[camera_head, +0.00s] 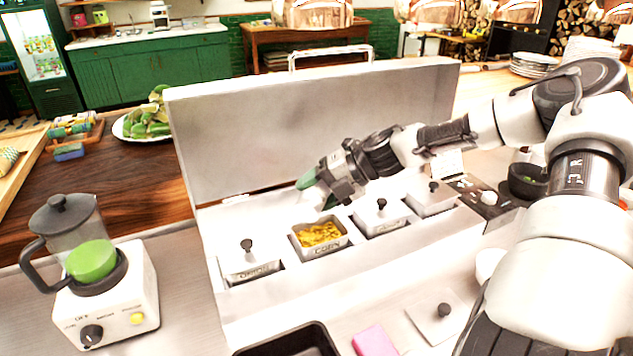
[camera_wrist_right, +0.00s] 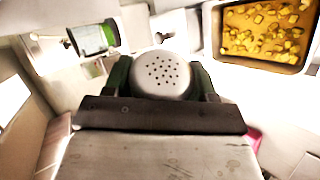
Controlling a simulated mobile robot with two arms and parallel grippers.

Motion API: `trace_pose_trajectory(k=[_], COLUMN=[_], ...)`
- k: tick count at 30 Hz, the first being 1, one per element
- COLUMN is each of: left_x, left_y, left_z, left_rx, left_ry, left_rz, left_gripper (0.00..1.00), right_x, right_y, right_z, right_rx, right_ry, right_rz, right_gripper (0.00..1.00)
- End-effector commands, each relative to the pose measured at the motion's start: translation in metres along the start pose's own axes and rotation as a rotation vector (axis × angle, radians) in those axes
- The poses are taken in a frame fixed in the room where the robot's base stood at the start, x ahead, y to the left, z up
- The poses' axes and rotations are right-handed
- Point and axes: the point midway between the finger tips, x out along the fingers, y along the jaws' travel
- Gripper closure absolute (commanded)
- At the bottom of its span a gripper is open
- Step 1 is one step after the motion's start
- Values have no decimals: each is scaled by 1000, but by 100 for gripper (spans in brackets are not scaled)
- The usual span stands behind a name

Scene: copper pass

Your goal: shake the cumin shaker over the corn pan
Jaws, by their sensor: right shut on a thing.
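The corn pan (camera_head: 321,249) is an uncovered metal insert with yellow corn inside, in the steel counter unit; its label faces me. It also shows at the upper right of the right wrist view (camera_wrist_right: 262,62). My right gripper (camera_head: 312,188) is above and behind the corn pan, shut on a pale shaker (camera_wrist_right: 163,74). Green finger pads sit on both sides of its rounded, perforated cap. In the head view the shaker (camera_head: 315,197) is small and partly hidden by the gripper. Its name label cannot be read. My left gripper is out of view.
A lidded onion pan (camera_head: 246,264) is left of the corn, and lidded pans (camera_head: 381,222) are right. The raised steel panel (camera_head: 290,130) stands behind. A loose lid (camera_head: 437,318), pink block (camera_head: 375,341) and dark tray (camera_head: 290,343) lie in front. A blender (camera_head: 105,300) stands left.

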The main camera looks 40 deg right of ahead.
Motion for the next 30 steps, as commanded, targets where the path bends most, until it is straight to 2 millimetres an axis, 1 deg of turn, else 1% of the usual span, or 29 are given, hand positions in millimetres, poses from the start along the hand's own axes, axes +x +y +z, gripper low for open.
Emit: trace_pose_trajectory(k=[1, 7, 9, 13, 18, 21, 25, 30], left_x=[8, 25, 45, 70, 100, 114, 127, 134], left_y=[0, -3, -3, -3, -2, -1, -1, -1], left_z=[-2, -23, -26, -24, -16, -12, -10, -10], left_rx=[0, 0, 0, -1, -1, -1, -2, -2], left_ry=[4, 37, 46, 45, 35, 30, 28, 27], left_rz=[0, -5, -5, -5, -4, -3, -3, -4], left_gripper=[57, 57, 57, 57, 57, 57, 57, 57], right_x=[5, 14, 17, 18, 20, 20, 20, 18], right_y=[-8, -20, -23, -27, -31, -32, -32, -30], right_z=[1, -1, 1, 3, 5, 6, 7, 8], right_rx=[66, 331, 385, 497, 637, 712, 785, 836], right_ry=[43, 227, 268, 350, 450, 502, 553, 590], right_rz=[25, 138, 169, 217, 278, 308, 339, 359], right_gripper=[69, 69, 69, 69, 69, 69, 69, 69])
